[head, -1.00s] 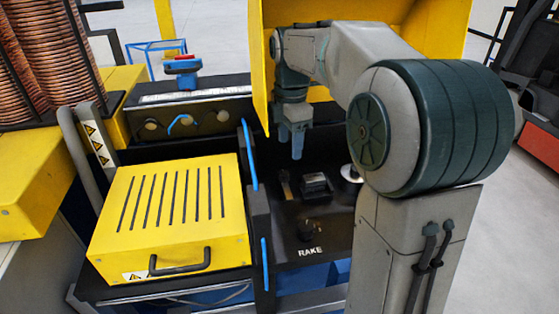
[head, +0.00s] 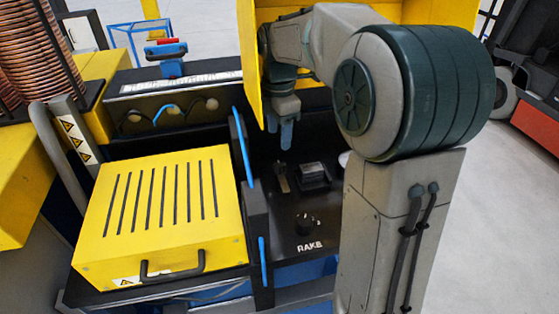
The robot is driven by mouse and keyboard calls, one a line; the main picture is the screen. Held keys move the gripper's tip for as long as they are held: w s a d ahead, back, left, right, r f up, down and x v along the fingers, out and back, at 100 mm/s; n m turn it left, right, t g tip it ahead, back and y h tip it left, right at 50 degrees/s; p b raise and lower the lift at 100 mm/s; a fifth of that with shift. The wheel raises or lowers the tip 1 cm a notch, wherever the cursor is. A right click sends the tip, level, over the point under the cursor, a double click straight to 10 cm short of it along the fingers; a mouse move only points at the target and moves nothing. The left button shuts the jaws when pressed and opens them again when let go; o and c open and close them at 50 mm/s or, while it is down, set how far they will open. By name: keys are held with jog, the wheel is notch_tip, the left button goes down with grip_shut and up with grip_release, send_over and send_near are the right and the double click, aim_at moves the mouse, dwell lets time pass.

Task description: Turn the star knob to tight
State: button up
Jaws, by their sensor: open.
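A small black knob (head: 305,222) stands on the dark panel just above the white word RAKE. It looks like the star knob, but its lobes and setting are too small to read. My gripper (head: 287,140) hangs pointing down above the back part of the same panel, behind and above the knob and apart from it. Its two fingers are open, and I see nothing between them. No "tight" marking is readable.
A black block (head: 314,176) and a small lever (head: 281,178) stand on the panel behind the knob. A blue-edged black divider (head: 257,215) and a yellow slotted box (head: 160,215) lie left. A yellow hood (head: 254,70) rises near my arm. My arm hides the panel's right side.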

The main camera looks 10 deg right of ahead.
aim_at(279, 164)
notch_tip(279, 164, down, 10)
jog(key=shift+r, duration=0.1)
jog(key=shift+c, duration=0.4)
grip_shut()
